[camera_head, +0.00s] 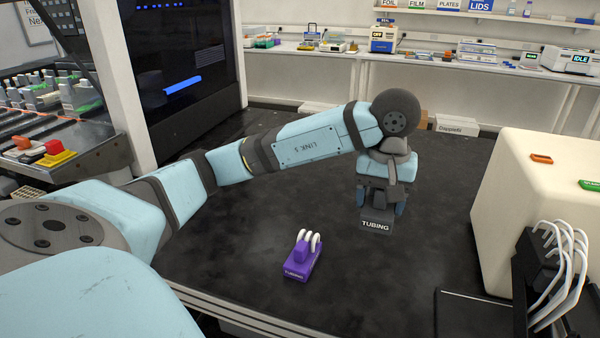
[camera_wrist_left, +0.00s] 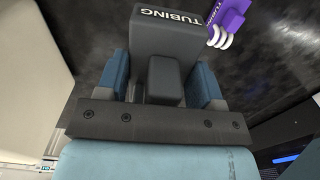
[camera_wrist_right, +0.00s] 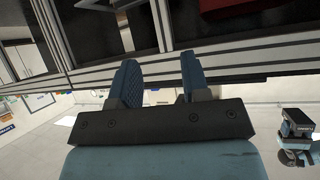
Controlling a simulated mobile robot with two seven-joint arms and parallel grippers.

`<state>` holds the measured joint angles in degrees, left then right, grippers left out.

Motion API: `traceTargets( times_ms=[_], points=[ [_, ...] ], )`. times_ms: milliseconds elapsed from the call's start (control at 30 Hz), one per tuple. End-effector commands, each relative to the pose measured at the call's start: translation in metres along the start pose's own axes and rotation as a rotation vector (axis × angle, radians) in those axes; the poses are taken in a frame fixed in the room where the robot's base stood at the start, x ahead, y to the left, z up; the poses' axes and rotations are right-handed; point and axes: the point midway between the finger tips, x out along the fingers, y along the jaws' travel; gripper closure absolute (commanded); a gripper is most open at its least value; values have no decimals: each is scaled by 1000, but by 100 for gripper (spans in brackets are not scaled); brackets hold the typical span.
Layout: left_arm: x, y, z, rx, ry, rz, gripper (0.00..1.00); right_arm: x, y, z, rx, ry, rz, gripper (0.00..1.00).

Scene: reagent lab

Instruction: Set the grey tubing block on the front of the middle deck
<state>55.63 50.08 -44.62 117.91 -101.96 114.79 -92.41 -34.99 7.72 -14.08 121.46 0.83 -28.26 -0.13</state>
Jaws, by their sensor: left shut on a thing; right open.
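The grey tubing block (camera_head: 376,226) has a white TUBING label. My left gripper (camera_head: 380,205) is shut on it and points down at the dark deck (camera_head: 250,225). In the left wrist view the block (camera_wrist_left: 166,38) sits between the blue fingers of the gripper (camera_wrist_left: 165,85). I cannot tell whether the block touches the deck. My right gripper (camera_wrist_right: 160,82) is open and empty in the right wrist view, beside a metal-framed edge. It does not show in the head view.
A purple tubing block (camera_head: 302,260) with white loops stands on the deck, left of and nearer than the grey block. It also shows in the left wrist view (camera_wrist_left: 228,18). A cream machine (camera_head: 530,205) with white tubes (camera_head: 560,270) stands at the right. The deck's middle is largely clear.

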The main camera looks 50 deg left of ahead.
Motion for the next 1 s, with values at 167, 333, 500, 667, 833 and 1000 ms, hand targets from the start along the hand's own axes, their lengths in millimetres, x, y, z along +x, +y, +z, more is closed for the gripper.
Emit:
traceTargets(
  times_ms=[167, 333, 500, 667, 833, 1000],
  points=[
    [10, -1, 0, -10, -2, -1, 65, 0, -1, -4, 3, 10, -2, 57],
    [50, -2, 0, -9, -6, -3, 65, 2, -2, 1, 0, 9, -1, 57],
    [96, -2, 0, -9, -4, -3, 65, 4, -2, 4, -3, 9, -2, 57],
    [134, -2, 0, -9, -4, -2, 65, 4, -3, 5, -5, 12, -2, 57],
    [155, -1, 0, -8, -1, 0, 65, 4, -3, 5, -5, 15, -3, 57],
    [166, -1, 0, -7, -2, -1, 65, 4, -3, 4, -4, 19, -4, 57]
  ],
)
